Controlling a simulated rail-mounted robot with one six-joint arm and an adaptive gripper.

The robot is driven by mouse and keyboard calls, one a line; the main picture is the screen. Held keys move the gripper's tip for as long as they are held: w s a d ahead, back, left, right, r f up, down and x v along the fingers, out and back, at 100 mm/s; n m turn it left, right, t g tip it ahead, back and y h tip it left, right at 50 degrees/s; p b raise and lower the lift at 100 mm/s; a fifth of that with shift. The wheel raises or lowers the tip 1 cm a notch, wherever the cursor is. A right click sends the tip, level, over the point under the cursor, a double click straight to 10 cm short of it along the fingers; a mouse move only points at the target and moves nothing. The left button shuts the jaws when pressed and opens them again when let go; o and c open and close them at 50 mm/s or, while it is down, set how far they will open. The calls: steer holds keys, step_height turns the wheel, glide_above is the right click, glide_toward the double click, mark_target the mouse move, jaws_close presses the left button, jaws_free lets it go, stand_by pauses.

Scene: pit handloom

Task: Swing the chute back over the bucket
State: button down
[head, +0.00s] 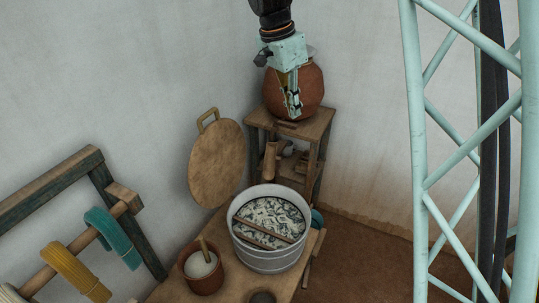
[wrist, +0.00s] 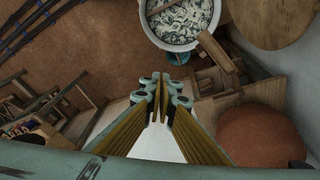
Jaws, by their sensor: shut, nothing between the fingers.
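A short brown wooden piece, which looks like the chute (head: 270,160), stands out from the wooden stand behind the bucket. In the wrist view the chute (wrist: 212,47) lies close to the bucket's rim; whether it overlaps the rim I cannot tell. My gripper (head: 293,110) is shut and empty, pointing down in front of the clay pot. In the wrist view my gripper (wrist: 157,90) is apart from the chute.
A round clay pot (head: 312,88) sits on the stand (head: 318,124). A round wooden lid (head: 216,165) leans against the wall. A small pot of white liquid (head: 203,272) stands left of the bucket. Yarn hanks (head: 113,238) hang at left. Open floor (head: 365,262) lies right.

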steer(key=w+a+f+m+p, duration=0.1)
steer(key=w+a+f, duration=0.2)
steer(key=f, duration=0.3)
steer(key=w+a+f+m+h+p, duration=0.1)
steer(key=w+a+f+m, duration=0.1)
steer(key=w+a+f, duration=0.2)
steer(key=w+a+f+m+p, duration=0.1)
steer(key=w+a+f, duration=0.3)
steer(key=f, duration=0.6)
steer(key=shift+w+f+m+g+h, duration=0.2)
steer(key=shift+w+m+g+h, duration=0.3)
steer(key=shift+w, duration=0.75)
steer(key=shift+d+f, duration=0.15)
steer(key=shift+p+x, duration=0.75)
steer(key=shift+x, duration=4.1)
steer(key=shift+w, duration=0.15)
steer(key=shift+t+b, duration=0.3)
steer(key=shift+b, duration=0.05)
